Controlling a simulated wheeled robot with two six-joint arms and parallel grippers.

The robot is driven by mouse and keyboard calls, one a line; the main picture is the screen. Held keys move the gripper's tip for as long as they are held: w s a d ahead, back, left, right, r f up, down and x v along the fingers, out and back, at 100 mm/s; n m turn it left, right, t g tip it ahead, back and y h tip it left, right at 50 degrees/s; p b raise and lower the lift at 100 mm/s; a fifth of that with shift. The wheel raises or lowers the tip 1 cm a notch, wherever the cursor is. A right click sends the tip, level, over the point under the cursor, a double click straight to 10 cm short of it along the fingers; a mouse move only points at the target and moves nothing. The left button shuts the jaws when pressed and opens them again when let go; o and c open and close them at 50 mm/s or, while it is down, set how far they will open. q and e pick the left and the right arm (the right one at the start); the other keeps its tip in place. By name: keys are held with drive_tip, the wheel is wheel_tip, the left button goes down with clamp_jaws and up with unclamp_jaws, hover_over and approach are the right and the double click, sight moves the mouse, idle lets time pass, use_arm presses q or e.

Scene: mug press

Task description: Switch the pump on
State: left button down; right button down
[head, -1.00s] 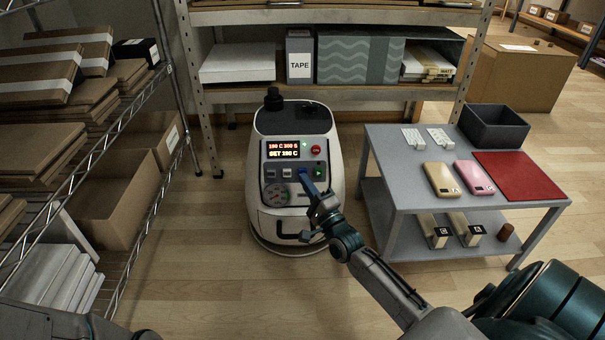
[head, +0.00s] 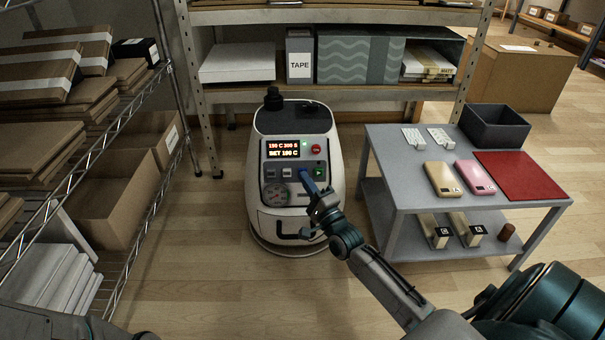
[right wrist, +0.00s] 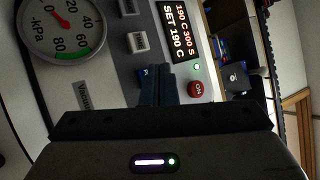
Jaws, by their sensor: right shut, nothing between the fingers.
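The white press machine (head: 292,225) stands on the floor with a sloped front panel. A blue button (right wrist: 143,74), its lettering partly covered, shows beside my fingers in the right wrist view. My right gripper (head: 306,176) is shut and empty, its fingertips at the blue button in the row under the display. I cannot tell whether they press it. The round vacuum gauge (head: 277,195) is lower left on the panel; its red needle shows near the low end in the right wrist view (right wrist: 66,25). My left gripper is out of view.
A grey table (head: 400,150) with phones and a red mat stands right. Wire shelving (head: 150,170) with cardboard boxes stands left.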

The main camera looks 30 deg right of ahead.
drive_tip(key=shift+w+d+f+b, duration=0.15)
drive_tip(key=shift+w+d+b, duration=0.1)
drive_tip(key=shift+w+b, duration=0.1)
idle(0.4)
drive_tip(key=shift+s+a+r+p, duration=0.3)
drive_tip(key=shift+s+a+p, duration=0.2)
drive_tip(key=shift+s+p, duration=0.3)
drive_tip(key=shift+s+a+r+p, duration=0.2)
drive_tip(key=shift+s+a+p, duration=0.3)
drive_tip(key=shift+s, duration=0.35)
drive_tip(key=shift+s+a+r+p, duration=0.25)
drive_tip(key=shift+s+a+p, duration=0.3)
drive_tip(key=shift+s, duration=0.25)
drive_tip(key=shift+s+a+r+p, duration=0.2)
drive_tip(key=shift+s+a+p, duration=0.3)
drive_tip(key=shift+s, duration=0.35)
